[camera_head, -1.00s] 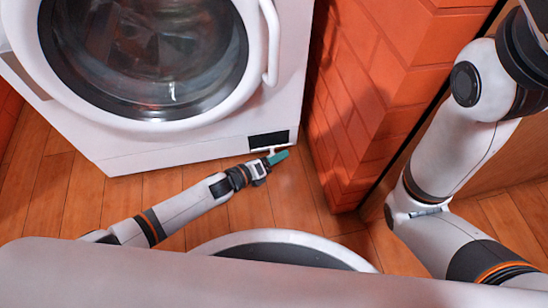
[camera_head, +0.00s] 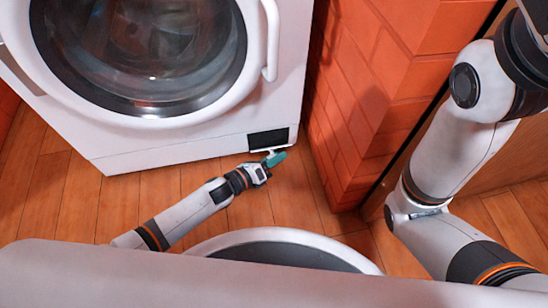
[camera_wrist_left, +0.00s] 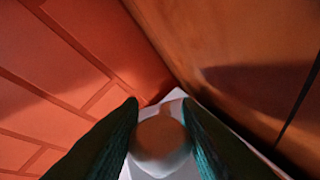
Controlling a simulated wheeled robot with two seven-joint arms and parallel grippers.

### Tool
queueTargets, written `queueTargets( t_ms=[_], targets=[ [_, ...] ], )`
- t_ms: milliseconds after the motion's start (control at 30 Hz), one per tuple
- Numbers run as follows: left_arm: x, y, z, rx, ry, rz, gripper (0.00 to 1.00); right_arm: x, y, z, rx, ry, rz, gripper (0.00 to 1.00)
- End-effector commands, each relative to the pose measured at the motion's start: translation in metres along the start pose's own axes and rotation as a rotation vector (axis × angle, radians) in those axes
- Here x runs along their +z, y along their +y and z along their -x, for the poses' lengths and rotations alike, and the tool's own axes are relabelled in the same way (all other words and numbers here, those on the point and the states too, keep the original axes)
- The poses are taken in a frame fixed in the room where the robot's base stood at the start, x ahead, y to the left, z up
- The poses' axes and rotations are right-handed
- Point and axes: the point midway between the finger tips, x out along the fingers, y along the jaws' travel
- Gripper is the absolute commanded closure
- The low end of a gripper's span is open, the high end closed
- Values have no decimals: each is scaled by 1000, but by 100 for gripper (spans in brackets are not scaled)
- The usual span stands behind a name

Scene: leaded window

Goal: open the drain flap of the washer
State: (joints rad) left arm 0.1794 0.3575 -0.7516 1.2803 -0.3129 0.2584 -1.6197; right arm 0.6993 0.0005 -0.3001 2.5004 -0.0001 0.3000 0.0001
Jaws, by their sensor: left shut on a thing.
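The white washer (camera_head: 190,133) stands at the upper left in the head view. Near its bottom right corner is a dark rectangular recess (camera_head: 267,139). A small white part at the recess's lower edge looks like the drain flap (camera_head: 276,151), seen almost edge-on and standing out from the front. My left gripper (camera_head: 274,159), with teal fingers, is low in front of it. In the left wrist view, the fingers are shut on a pale round knob (camera_wrist_left: 160,143), with a white panel behind it. The fingers hide the knob's sides. My right gripper is out of view.
A red brick wall (camera_head: 360,100) stands close to the right of the washer and gripper. The washer's round door (camera_head: 145,50) and its handle (camera_head: 271,40) are above the recess.

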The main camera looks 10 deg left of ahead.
Motion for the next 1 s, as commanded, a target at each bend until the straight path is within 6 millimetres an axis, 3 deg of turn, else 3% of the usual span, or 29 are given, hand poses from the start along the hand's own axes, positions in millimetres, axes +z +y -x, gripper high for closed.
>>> queueTargets(
  t_ms=[33, 167, 533, 1000],
  targets=[
    [0, 0, 0, -1, -1, 1, 68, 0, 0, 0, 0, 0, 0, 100],
    [0, 0, 0, -1, -1, 1, 48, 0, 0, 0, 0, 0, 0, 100],
    [-1, 1, 7, -2, -2, 1, 48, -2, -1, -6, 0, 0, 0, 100],
    [-2, 3, 97, -5, -3, 2, 48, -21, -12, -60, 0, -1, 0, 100]
  ],
)
